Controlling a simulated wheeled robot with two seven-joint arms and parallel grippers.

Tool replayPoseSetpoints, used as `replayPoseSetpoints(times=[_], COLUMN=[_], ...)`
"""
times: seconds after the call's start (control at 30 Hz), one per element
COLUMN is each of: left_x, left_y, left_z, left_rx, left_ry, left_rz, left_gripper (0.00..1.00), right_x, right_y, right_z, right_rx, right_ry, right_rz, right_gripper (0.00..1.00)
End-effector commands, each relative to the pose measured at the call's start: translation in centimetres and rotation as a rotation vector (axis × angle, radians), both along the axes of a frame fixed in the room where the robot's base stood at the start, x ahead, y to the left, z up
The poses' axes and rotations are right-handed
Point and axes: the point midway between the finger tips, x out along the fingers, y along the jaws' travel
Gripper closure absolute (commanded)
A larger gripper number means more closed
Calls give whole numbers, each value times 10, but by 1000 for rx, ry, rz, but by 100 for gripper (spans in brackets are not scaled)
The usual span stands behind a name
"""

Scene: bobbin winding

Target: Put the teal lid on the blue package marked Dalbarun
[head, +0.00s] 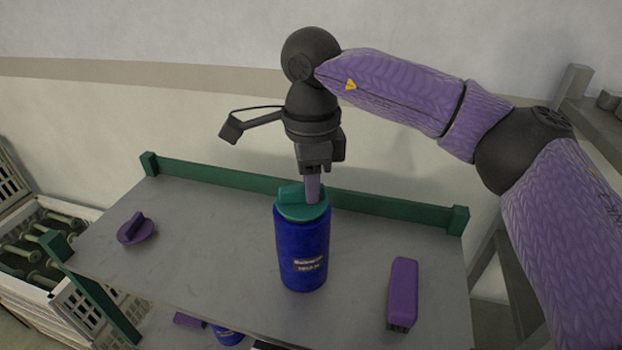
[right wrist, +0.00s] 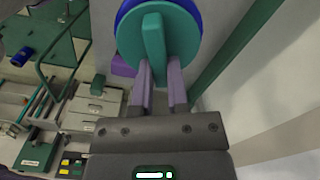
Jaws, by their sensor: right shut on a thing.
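The blue package (head: 302,250) is a cylinder with a small dark label, too blurred to read surely. It stands upright on the grey shelf top. The round teal lid (head: 312,211) with a raised grip bar is at the package's top; it also shows in the right wrist view (right wrist: 182,45), with a blue rim behind its edge. I cannot tell whether it is fully seated. My right gripper (head: 312,190) comes down from above and is shut on the lid's grip bar; its fingers also show in the right wrist view (right wrist: 158,85). My left gripper is not in view.
A purple lid (head: 136,230) lies on the shelf top (head: 210,240) at left, and a purple block-shaped thing (head: 402,290) stands at right. A green rail (head: 230,180) runs along the back edge. A crate of spools (head: 40,250) stands at far left.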

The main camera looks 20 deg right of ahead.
Motion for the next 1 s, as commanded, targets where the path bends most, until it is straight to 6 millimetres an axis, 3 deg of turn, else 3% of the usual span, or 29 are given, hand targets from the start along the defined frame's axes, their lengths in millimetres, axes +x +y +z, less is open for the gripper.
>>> replayPoseSetpoints(times=[0.43,0.47,0.63,0.87,1.0], left_x=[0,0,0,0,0], left_y=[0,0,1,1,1], left_z=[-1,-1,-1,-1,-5], left_rx=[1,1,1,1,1], left_ry=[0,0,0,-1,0], left_rz=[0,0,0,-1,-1], left_gripper=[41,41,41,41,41], right_x=[0,0,0,0,0], right_y=[0,0,0,0,1], right_z=[-1,-1,-1,-1,18], right_rx=[0,0,0,0,0], right_ry=[0,0,0,0,-3], right_rz=[0,0,0,0,0], right_gripper=[100,77,41,40,40])
